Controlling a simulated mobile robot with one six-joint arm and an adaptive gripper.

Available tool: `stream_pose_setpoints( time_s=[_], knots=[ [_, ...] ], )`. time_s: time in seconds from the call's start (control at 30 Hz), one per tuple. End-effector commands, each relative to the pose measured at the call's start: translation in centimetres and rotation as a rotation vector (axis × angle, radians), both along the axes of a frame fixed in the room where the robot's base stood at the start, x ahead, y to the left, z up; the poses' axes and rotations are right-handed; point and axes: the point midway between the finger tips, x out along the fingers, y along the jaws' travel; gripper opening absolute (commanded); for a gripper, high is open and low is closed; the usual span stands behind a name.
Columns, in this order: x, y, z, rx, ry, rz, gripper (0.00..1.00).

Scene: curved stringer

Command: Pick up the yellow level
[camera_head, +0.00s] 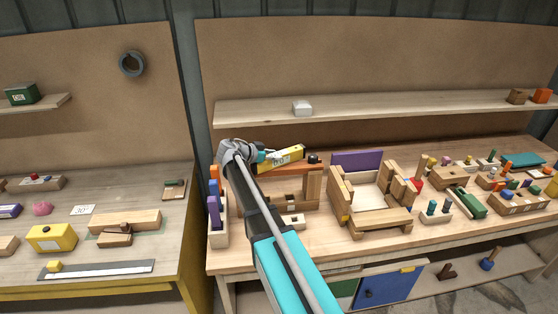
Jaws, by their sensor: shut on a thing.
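The yellow level (293,154) is a short yellow bar with a pale label, tilted slightly up to the right. It shows just right of the end of my arm, above the back part of the right-hand workbench. My gripper (264,156) is shut on its left end; the fingers are small and partly hidden by the wrist. The level appears raised over an orange-brown piece (291,168) with a dark knob, but the exact gap is unclear.
A wooden frame (375,223) stands right of my arm, and a rack with upright purple and orange pieces (215,214) stands left. A yellow block (51,238) sits on the left bench.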

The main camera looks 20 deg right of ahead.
Motion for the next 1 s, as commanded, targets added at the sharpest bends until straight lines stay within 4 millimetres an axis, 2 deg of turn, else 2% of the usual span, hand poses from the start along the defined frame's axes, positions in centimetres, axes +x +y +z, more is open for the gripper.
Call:
stream_pose_setpoints(
  time_s=[0.33,0.57,0.87,1.0],
  knots=[
    [0.0,0.0,0.1,0.002,0.000,0.001,0.00],
    [0.0,0.0,1.0,0.001,0.000,0.000,0.00],
    [0.0,0.0,3.7,0.000,0.000,0.000,0.00],
    [-1.5,-0.6,5.3,0.000,0.000,-0.001,0.00]
  ],
)
